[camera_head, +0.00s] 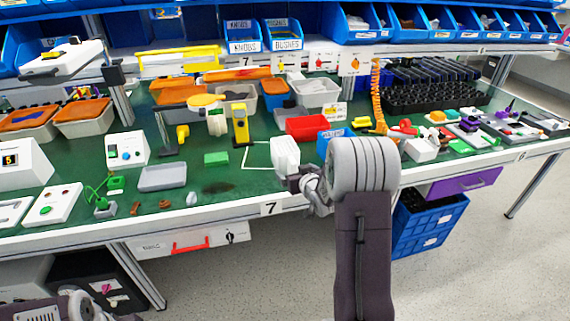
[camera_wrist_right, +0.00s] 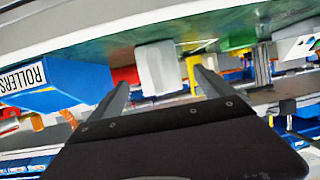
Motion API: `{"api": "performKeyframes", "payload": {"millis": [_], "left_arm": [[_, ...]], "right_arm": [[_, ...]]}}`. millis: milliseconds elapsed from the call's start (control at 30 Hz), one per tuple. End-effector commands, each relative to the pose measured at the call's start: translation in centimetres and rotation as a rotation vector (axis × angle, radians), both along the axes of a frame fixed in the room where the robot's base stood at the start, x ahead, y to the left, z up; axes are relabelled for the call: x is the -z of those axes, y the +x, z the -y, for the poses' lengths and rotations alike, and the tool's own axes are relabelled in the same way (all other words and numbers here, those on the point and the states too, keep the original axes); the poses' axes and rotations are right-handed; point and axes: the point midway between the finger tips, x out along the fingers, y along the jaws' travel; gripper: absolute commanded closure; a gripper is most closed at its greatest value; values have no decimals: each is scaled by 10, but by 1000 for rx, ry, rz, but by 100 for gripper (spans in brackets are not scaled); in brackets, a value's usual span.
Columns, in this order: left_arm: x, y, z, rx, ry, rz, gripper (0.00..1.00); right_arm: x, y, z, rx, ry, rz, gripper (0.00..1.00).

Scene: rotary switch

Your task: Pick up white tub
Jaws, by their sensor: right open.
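The white tub (camera_head: 285,153) looks like a small upright white block at the front of the green table, by a white outlined square. In the right wrist view the tub (camera_wrist_right: 157,68) shows between the two finger lines, with the red bin to its left. My right gripper (camera_wrist_right: 161,80) is open, its dark fingers apart and pointing toward the tub. In the head view this gripper (camera_head: 292,177) is just in front of the tub and partly covers its lower part. I cannot tell whether a finger touches it. My left gripper's fingers are not visible; only part of that arm shows at bottom left.
A red bin (camera_head: 307,127) and a blue bin (camera_head: 334,138) labelled ROLLERS in the wrist view stand close behind and right of the tub. A yellow device (camera_head: 240,126) stands behind left. A grey tray (camera_head: 163,178) lies further left.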

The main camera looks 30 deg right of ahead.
Motion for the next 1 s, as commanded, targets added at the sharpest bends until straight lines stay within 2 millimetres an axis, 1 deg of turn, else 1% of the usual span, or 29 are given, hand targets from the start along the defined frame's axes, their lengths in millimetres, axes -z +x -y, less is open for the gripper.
{"api": "performKeyframes", "payload": {"millis": [167,300,400,500,667,767,800,867,900,1000], "left_arm": [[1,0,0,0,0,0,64],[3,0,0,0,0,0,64],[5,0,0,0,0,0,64],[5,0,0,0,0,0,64],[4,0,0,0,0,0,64],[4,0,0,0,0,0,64],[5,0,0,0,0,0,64],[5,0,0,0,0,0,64],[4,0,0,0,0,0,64],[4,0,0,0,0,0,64]], "right_arm": [[3,8,2,0,0,1,7],[9,33,9,-1,0,0,7],[14,46,12,0,0,1,7],[16,51,13,1,0,0,7],[15,51,13,1,0,0,7],[15,51,13,1,0,0,32],[15,51,13,1,0,0,43],[15,50,13,1,0,0,60],[14,51,13,1,-1,4,66],[14,51,13,1,-1,4,66]]}}
